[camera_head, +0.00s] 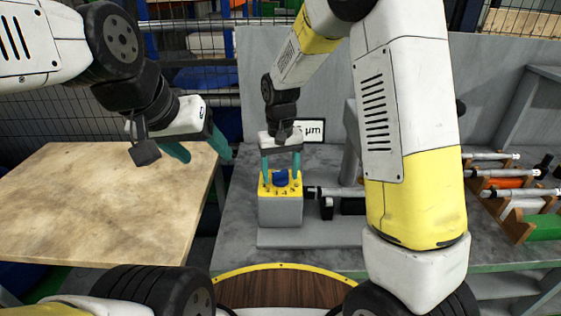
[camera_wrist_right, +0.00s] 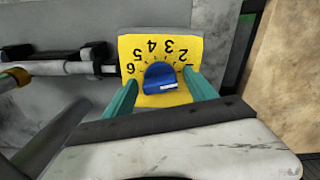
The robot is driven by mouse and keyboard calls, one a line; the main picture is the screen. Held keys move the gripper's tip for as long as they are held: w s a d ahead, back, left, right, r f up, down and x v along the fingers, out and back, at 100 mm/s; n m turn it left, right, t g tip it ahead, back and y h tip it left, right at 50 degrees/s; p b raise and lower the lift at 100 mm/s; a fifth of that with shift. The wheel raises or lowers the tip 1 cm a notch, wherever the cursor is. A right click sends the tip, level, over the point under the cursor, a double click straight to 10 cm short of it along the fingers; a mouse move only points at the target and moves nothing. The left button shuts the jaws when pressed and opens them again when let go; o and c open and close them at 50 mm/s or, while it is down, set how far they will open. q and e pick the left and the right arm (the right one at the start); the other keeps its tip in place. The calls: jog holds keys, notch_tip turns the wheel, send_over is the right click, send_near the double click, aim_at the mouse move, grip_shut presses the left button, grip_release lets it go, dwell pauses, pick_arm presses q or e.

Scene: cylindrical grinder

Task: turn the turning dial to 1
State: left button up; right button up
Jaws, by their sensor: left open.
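The blue turning dial (camera_head: 281,177) sits on the yellow top plate (camera_head: 264,190) of a grey box. In the right wrist view the dial (camera_wrist_right: 159,74) has printed numbers around it; 6, 5, 4, 3 and 2 are readable, upside down or tilted. The 1 is not visible. I cannot tell which number the dial points at. My right gripper (camera_head: 281,165) is above the box, its teal fingers pointing down on either side of the dial with visible gaps, open and empty. My left gripper (camera_head: 204,150) is open and empty, up and left of the box.
A display marked µm (camera_head: 311,130) stands behind the box. A measuring rod (camera_head: 335,192) lies just right of the dial box. Wooden racks with metal tools (camera_head: 515,190) are on the right. A bare wooden table (camera_head: 95,205) is on the left.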

aim_at(280, 170)
jog(key=shift+r, duration=3.9)
